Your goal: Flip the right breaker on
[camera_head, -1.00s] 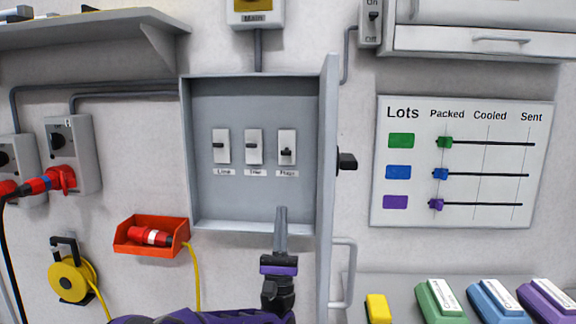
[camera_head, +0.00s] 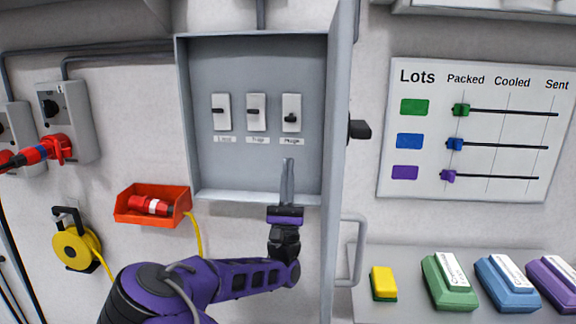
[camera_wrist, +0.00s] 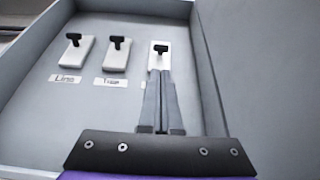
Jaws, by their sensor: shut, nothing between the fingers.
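The right breaker (camera_head: 291,113) is a white switch plate with a black lever in the open grey cabinet (camera_head: 258,60). Its lever sits lower than those of the left breaker (camera_head: 222,112) and the middle breaker (camera_head: 256,112). In the wrist view the right breaker (camera_wrist: 160,50) shows just beyond the fingertips, its label mostly hidden. My gripper (camera_head: 288,162) is shut and empty, pointing up just below the right breaker's label. In the wrist view my gripper (camera_wrist: 161,75) overlaps the plate's lower part; I cannot tell whether it touches.
The open cabinet door (camera_head: 337,150) stands close on the right. The cabinet's bottom ledge (camera_head: 230,197) lies under my fingers. An orange bin (camera_head: 125,208) with a red plug hangs at left, a yellow cable reel (camera_head: 75,248) below it. A lots board (camera_head: 480,185) is at right.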

